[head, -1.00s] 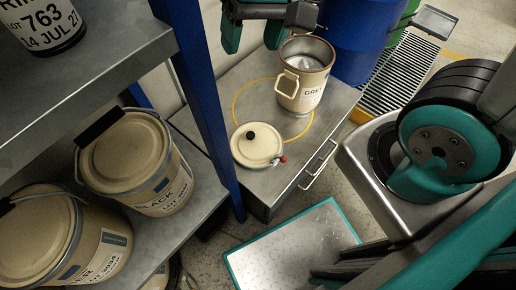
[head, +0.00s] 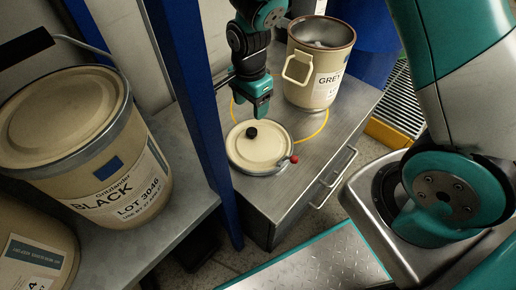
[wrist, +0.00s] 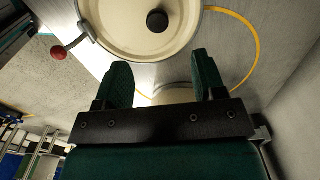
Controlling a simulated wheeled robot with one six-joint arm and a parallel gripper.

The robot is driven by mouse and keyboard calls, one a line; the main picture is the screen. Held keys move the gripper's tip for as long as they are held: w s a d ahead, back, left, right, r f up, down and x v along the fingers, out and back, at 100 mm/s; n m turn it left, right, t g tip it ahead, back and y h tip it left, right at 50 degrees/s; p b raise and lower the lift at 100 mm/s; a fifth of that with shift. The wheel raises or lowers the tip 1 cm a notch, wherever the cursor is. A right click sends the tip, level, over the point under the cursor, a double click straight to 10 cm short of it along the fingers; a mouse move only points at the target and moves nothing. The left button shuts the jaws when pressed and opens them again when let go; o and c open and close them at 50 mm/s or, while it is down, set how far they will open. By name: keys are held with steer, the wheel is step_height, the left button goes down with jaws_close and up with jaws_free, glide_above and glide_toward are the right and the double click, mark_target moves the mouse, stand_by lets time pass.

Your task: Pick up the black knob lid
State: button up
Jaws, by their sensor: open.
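The lid (head: 270,154) is a round cream disc with a metal rim and a small black knob (head: 252,132) on top. It lies flat on the grey metal cabinet top, with a red ball (head: 294,159) on a short lever at its rim. My gripper (head: 262,114) is above the cabinet, just behind the knob in the head view, and points down. In the wrist view my gripper (wrist: 160,72) has its two green fingers apart with nothing held. The lid (wrist: 115,25) and its knob (wrist: 157,21) show beyond the fingertips there.
A cream GREY bucket (head: 318,68) with a handle stands behind and right of the lid. A yellow ring (head: 318,131) lies on the cabinet (head: 300,180).

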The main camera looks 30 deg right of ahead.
steer(key=b, duration=0.1)
glide_above(252, 131)
steer(key=f, duration=0.5)
steer(key=shift+w, duration=0.2)
steer(key=f+b, duration=0.3)
steer(key=f, duration=0.2)
steer(key=shift+s+f, duration=0.1)
steer(key=shift+s, duration=0.1)
steer(key=c, duration=1.1)
steer(key=shift+r, duration=0.2)
